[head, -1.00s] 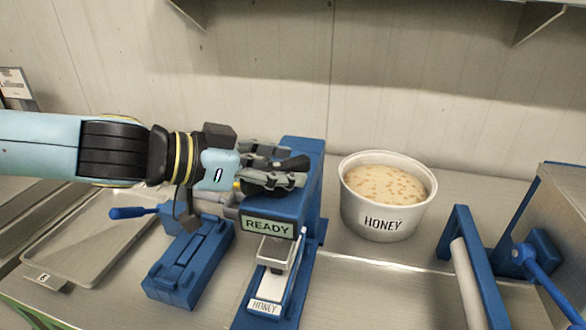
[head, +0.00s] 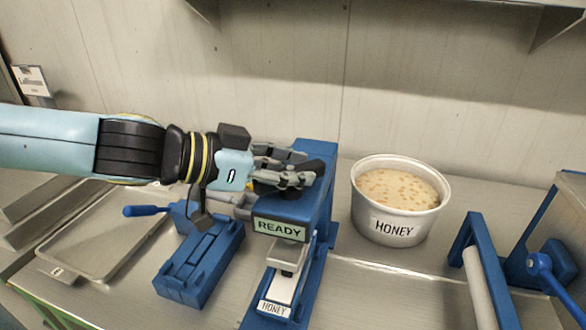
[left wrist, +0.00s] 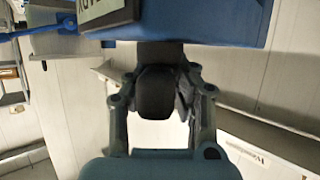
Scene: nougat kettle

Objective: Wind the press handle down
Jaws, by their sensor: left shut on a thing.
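The blue press (head: 318,212) stands on the steel counter with a green READY sign (head: 279,229) on its front. A HONEY label (head: 273,308) lies at its foot, below a pale metal part. My left gripper (head: 305,172) is at the press top, shut on the black press handle (head: 318,165). In the left wrist view the dark handle (left wrist: 157,92) sits between the two fingers, against the blue press body (left wrist: 200,22). The fingers hide part of the handle in the head view. My right gripper is not in view.
A white HONEY tub (head: 396,205) of speckled cream stands right of the press. A blue fixture with a lever (head: 200,262) and a metal tray (head: 105,235) lie to the left. A blue frame with a pale roller (head: 482,290) stands at the right.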

